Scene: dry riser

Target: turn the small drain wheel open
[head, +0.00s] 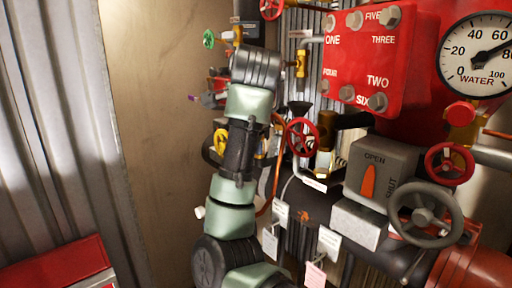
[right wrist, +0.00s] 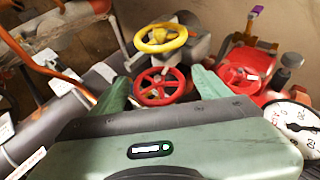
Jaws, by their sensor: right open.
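No readable label marks the small drain wheel, so I cannot tell which wheel it is. In the right wrist view, a small red spoked wheel (right wrist: 148,86) shows between the two green fingers of my right gripper (right wrist: 162,82). The fingers are apart, one on each side of the wheel; whether they touch it I cannot tell. A yellow wheel (right wrist: 160,38) sits just beyond. In the head view, an arm of mine rises through the middle, its gripper not visible. My left gripper is not in view.
A red numbered box (head: 352,55), a water gauge (head: 472,62), an OPEN/SHUT indicator box (head: 388,160), a large grey wheel (head: 424,228) and a red wheel (head: 434,163) crowd the right. Hanging tags (head: 328,243) and pipes lie low centre. Bare wall (head: 150,110) is at left.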

